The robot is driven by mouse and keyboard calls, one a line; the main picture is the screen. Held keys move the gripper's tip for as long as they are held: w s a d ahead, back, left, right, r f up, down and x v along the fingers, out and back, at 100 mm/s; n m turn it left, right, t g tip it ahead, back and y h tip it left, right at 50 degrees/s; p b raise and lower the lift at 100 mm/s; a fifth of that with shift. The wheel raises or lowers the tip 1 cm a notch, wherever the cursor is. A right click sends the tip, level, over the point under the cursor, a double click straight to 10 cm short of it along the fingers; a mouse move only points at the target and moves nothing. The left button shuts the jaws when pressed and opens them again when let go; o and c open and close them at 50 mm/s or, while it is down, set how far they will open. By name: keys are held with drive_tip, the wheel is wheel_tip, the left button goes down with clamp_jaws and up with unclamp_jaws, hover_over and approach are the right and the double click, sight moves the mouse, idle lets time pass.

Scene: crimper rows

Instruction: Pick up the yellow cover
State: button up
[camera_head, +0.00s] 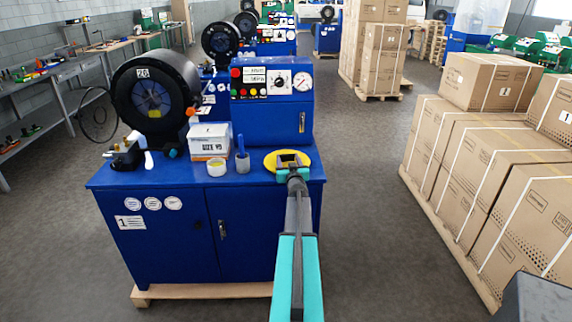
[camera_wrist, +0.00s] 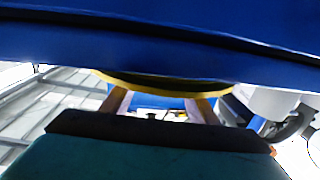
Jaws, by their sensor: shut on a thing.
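The yellow cover (camera_head: 270,161) is a round yellow disc at the right front corner of the blue cabinet's top in the head view. My gripper (camera_head: 291,160) is over its middle and shut on it, hiding part of the cover. I cannot tell whether the cover touches the cabinet top or is just above it. In the wrist view the cover shows as a thin yellow rim (camera_wrist: 160,91) with a dark inside. The two fingers of my gripper (camera_wrist: 160,107) reach to that rim.
The blue crimper cabinet (camera_head: 160,245) carries a black crimping head (camera_head: 181,75), a control box (camera_head: 287,120), a white box (camera_head: 209,137), a white cup (camera_head: 216,169) and a holder (camera_head: 243,162). Cartons on pallets (camera_head: 490,170) stand at the right. Floor between is clear.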

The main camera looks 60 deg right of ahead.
drive_tip(key=shift+r, duration=0.1)
drive_tip(key=shift+r, duration=0.8)
wheel_tip(320, 180, up, 2)
drive_tip(key=shift+a+r, duration=0.1)
drive_tip(key=s+a+b, duration=0.1)
drive_tip(key=s+a, duration=0.2)
drive_tip(key=a, duration=0.4)
drive_tip(key=s+a+r+b, duration=0.1)
drive_tip(key=s+a, duration=0.3)
drive_tip(key=a, duration=0.3)
drive_tip(key=shift+s, duration=0.1)
drive_tip(key=shift+a, duration=0.1)
